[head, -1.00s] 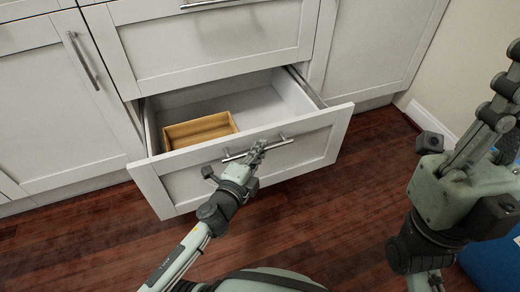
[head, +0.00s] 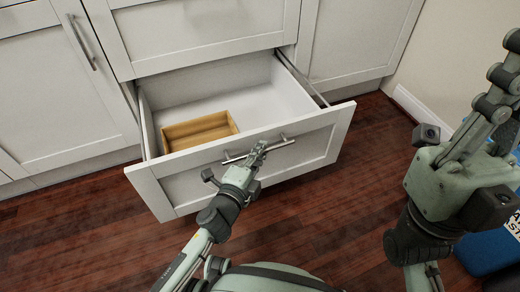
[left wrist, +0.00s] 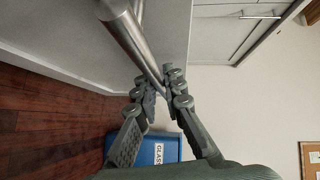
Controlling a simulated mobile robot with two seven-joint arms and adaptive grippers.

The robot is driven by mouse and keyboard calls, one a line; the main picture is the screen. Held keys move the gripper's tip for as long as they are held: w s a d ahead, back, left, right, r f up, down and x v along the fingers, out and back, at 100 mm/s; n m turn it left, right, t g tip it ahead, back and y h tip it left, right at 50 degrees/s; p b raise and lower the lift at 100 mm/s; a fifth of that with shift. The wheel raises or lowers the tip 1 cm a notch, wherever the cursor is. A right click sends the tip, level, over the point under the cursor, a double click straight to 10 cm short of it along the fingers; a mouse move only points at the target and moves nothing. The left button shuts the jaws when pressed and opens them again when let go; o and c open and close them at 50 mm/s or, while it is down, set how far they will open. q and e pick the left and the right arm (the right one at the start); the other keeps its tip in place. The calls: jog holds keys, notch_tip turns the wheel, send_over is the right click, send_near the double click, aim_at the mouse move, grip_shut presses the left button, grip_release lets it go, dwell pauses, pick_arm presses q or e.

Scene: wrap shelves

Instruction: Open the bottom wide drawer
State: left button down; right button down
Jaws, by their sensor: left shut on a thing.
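The bottom wide drawer (head: 322,145) is white and stands pulled well out from the cabinet, with its inside showing. Its metal bar handle (head: 285,143) runs across the front panel. My left gripper (head: 259,150) is at the middle of this handle. In the left wrist view its fingers (left wrist: 158,88) are shut on the handle bar (left wrist: 130,35). My right arm shows at the right of the head view, but its fingertips are not visible.
A wooden box (head: 200,131) sits inside the drawer at the left. A closed wide drawer (head: 200,35) is above, and a closed cabinet door (head: 62,100) is at the left. A blue bin (head: 490,252) stands at the lower right. Wood floor (head: 310,225) is clear in front.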

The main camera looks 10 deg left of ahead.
pick_arm(q)
jog(key=c, duration=1.6)
grip_release()
